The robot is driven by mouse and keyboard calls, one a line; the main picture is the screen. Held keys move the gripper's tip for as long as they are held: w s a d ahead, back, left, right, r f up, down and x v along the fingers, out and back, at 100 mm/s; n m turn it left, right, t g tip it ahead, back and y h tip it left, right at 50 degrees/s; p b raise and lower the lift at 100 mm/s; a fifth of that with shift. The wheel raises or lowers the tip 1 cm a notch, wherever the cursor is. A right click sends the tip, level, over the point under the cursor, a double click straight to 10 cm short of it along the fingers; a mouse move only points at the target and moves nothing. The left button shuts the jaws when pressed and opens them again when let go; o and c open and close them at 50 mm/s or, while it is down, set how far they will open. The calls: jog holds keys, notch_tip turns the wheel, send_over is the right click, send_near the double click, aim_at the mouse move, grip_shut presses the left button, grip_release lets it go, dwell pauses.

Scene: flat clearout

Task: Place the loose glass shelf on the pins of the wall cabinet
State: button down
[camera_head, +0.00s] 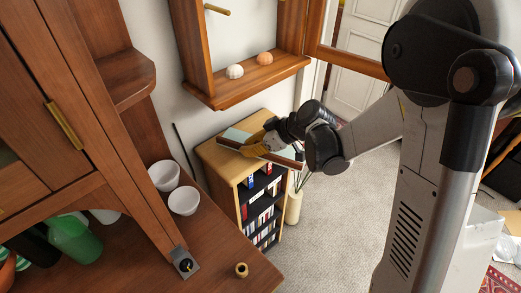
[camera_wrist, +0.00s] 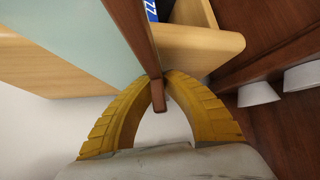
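The loose glass shelf (camera_head: 234,136) is a pale, frosted pane with a brown strip along one edge. It is at the top of the low bookcase; I cannot tell whether it still touches the wood. My gripper (camera_head: 258,148) has yellow fingers closed on the brown-edged side. In the wrist view, the fingertips (camera_wrist: 160,78) meet on both sides of the strip, and the pane (camera_wrist: 85,35) extends up and left. The wall cabinet (camera_head: 250,86) hangs open behind. One brass-coloured pin (camera_head: 217,9) shows inside its left side; other pins are out of view.
Two shells, white (camera_head: 234,71) and orange (camera_head: 265,58), sit on the cabinet floor. The cabinet's open door (camera_head: 345,58) reaches right. The bookcase (camera_head: 232,166) stands below. A tall wooden hutch (camera_head: 165,215) with white bowls (camera_head: 184,200) is at left. Carpet at right is mostly clear.

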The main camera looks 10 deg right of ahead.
jog(key=shift+r, duration=0.1)
dwell(0.4)
jog(key=shift+r+p, duration=0.4)
jog(key=shift+r, duration=0.1)
jog(key=r+p, duration=0.1)
jog(key=r, duration=0.1)
jog(key=d+r+p, duration=0.1)
jog(key=r, duration=0.1)
jog(key=d+r+p, duration=0.4)
jog(key=d+r, duration=0.2)
jog(key=d, duration=0.5)
jog(key=m+t+h, duration=0.3)
jog(key=m+h, duration=0.1)
jog(key=m, duration=0.2)
send_over(291, 153)
jog(key=w, duration=0.1)
jog(key=f, duration=0.5)
jog(key=shift+a+f+b, duration=0.25)
jog(key=shift+a+b, duration=0.1)
jog(key=m, duration=0.1)
jog(key=s+m+t+h, duration=0.1)
jog(key=shift+d+f+m+h, duration=0.1)
jog(key=shift+d+m+h, duration=0.2)
jog(key=shift+s+d+r+m+h, duration=0.1)
jog(key=shift+s+r+m+h, duration=0.25)
jog(key=shift+m+h, duration=0.25)
jog(key=shift+s+d+r+m+h, duration=0.1)
jog(key=shift+s+r+m+h, duration=0.2)
jog(key=shift+m+h, duration=0.3)
jog(key=shift+d, duration=0.1)
